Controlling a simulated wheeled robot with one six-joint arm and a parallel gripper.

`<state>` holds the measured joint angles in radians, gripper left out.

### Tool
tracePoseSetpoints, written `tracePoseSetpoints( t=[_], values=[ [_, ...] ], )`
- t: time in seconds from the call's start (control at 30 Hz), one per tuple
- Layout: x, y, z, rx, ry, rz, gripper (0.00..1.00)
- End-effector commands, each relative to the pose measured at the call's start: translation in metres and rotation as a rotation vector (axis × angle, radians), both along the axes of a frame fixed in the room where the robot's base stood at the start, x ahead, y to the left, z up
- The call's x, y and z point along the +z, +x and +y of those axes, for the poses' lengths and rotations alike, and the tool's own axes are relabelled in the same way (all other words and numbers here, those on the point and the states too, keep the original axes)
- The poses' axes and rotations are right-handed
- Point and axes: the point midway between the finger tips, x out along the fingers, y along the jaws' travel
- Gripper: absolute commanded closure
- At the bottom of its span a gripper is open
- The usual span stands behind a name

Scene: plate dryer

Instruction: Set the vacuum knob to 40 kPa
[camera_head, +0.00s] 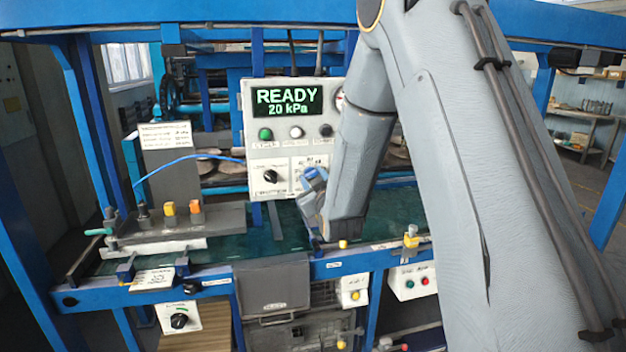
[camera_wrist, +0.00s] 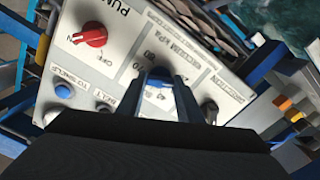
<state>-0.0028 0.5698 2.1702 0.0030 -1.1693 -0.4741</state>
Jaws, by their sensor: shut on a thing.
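In the wrist view, the vacuum knob (camera_wrist: 158,82) shows as a bit of blue between my fingertips, under the label "VACUUM kPa". My gripper (camera_wrist: 161,77) is shut on it and hides most of it, so its pointer cannot be read. Numbers of its scale show around the fingers. In the head view, the display (camera_head: 287,101) reads "READY 20 kPa" in green.
A red pump knob (camera_wrist: 91,34) and a blue button (camera_wrist: 63,90) sit left of my fingers in the wrist view; a dark direction knob (camera_wrist: 209,107) is close on the right. A black knob (camera_head: 271,176) sits below the display in the head view.

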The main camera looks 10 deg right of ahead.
Motion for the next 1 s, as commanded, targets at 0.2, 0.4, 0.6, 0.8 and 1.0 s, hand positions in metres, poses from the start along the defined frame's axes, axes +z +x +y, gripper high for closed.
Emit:
tracePoseSetpoints(
  t=[0.2,0.4,0.6,0.8,1.0],
  values=[
    [-0.0021,0.0005,0.0001,0.000,0.133,-0.001,0.90],
    [-0.0026,0.0006,0.0001,0.000,0.314,-0.001,0.90],
    [-0.0021,0.0006,0.0002,0.001,0.504,-0.002,0.90],
    [-0.0023,0.0004,0.0003,0.000,0.694,-0.001,0.90],
    [-0.0023,0.0004,0.0003,0.000,0.883,-0.001,0.90]
  ],
)
